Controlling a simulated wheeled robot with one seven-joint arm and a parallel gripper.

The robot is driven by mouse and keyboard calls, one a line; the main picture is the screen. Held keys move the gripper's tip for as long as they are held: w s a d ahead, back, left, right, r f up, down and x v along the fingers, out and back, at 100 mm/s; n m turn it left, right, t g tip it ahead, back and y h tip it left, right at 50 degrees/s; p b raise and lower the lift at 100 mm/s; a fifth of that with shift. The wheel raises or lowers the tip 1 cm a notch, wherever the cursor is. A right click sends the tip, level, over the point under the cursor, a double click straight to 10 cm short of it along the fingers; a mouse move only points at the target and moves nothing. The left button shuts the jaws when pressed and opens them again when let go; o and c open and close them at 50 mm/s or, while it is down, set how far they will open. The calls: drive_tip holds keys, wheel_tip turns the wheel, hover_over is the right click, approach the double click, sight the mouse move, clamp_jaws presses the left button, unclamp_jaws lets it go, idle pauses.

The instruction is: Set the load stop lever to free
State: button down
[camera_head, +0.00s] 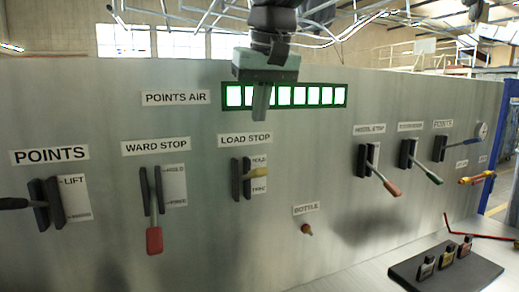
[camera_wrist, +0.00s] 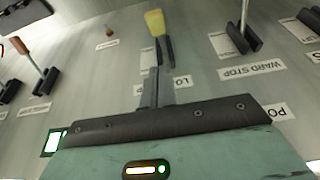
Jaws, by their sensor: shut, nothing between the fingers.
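The load stop lever has a yellow handle (camera_head: 257,172) in a dark two-plate bracket on the grey panel, under the LOAD STOP label (camera_head: 245,139). Its small plate has one word above the handle and one below, too blurred to read surely. The handle sticks out between the two words. In the wrist view the yellow handle (camera_wrist: 155,23) shows at top centre. My gripper (camera_head: 261,113) is shut and empty, fingers down, above the LOAD STOP label and apart from the lever. Its dark fingers (camera_wrist: 158,76) appear below the bracket in the wrist view.
The ward stop lever (camera_head: 154,239), red-handled, is to the left, beyond it the points lever (camera_head: 14,203). Several levers (camera_head: 391,188) stand to the right. A green-framed row of lit windows (camera_head: 314,95) lies behind my gripper. A bottle knob (camera_head: 306,229) is lower right.

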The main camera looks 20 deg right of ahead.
drive_tip(key=p, duration=0.1)
hover_over(250, 175)
drive_tip(key=d, duration=0.2)
drive_tip(key=x, duration=0.2)
drive_tip(key=s+x, duration=0.1)
drive_tip(key=x, duration=0.2)
drive_tip(key=shift+a+f, duration=0.15)
drive_tip(key=shift+f, duration=0.1)
drive_tip(key=shift+s+f+p, duration=0.25)
drive_tip(key=shift+s+f, duration=0.05)
drive_tip(key=shift+f, duration=0.35)
drive_tip(key=shift+s+f+p, duration=0.25)
drive_tip(key=shift+f, duration=0.35)
drive_tip(key=shift+s+f+p, duration=0.25)
drive_tip(key=shift+s+f, duration=0.05)
drive_tip(key=shift+f, duration=0.35)
drive_tip(key=shift+f, duration=0.1)
